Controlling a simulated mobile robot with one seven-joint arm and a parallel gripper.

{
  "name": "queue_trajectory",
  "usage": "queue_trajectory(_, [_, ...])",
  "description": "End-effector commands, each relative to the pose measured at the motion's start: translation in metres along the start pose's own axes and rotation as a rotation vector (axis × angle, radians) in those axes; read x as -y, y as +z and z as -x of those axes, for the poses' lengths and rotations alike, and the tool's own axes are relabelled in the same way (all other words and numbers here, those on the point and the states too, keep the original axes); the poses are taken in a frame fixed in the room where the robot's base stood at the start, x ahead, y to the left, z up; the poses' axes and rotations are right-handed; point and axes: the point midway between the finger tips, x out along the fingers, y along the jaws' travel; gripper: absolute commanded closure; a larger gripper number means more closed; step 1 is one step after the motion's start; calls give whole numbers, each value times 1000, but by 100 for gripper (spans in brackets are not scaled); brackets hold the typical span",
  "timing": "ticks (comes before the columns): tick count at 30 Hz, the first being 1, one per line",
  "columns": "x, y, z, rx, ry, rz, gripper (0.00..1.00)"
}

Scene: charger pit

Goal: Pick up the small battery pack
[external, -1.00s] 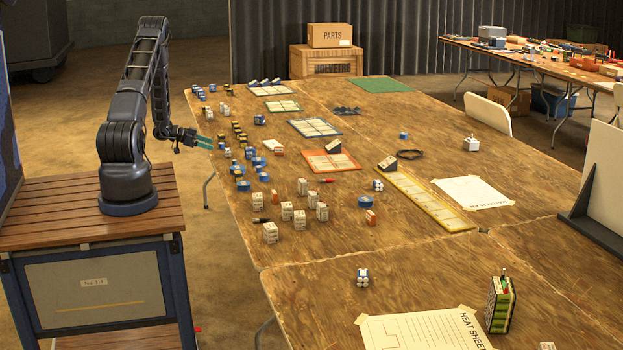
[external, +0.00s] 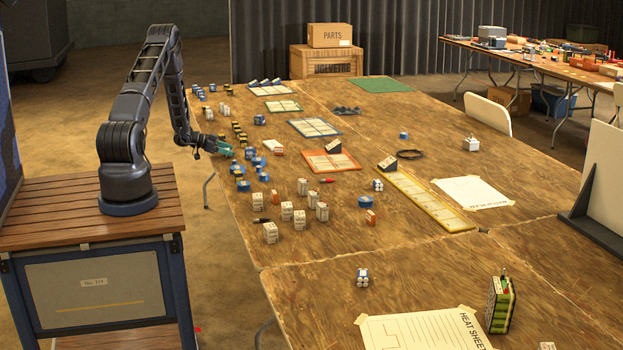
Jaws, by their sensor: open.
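Many small battery packs stand on the wooden table (external: 330,230), and I cannot tell which one the task means. White packs (external: 270,232) stand in a group nearer the camera. A pack of white-topped cells (external: 362,276) stands alone at the front. My gripper (external: 228,151) is open, with teal fingertips, low over the left edge among the blue packs. Its fingers partly hide what is around them; I see nothing held.
Blue (external: 316,128), orange (external: 331,162) and yellow (external: 425,200) trays lie across the table. A tall green-and-black pack (external: 500,304) stands at the front right.

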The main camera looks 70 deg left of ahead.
Motion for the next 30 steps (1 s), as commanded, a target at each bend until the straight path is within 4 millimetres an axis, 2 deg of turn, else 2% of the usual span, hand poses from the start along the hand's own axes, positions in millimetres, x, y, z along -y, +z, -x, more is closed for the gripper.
queue_trajectory(3, [0, 0, -10, 0, 1, 0, 27])
queue_trajectory(9, [0, 0, -10, 0, 0, 0, 27])
queue_trajectory(17, [0, 0, -10, 0, 0, 0, 78])
queue_trajectory(26, [0, -2, -9, 0, 0, -1, 78])
queue_trajectory(30, [0, -13, -5, 0, -1, -3, 78])
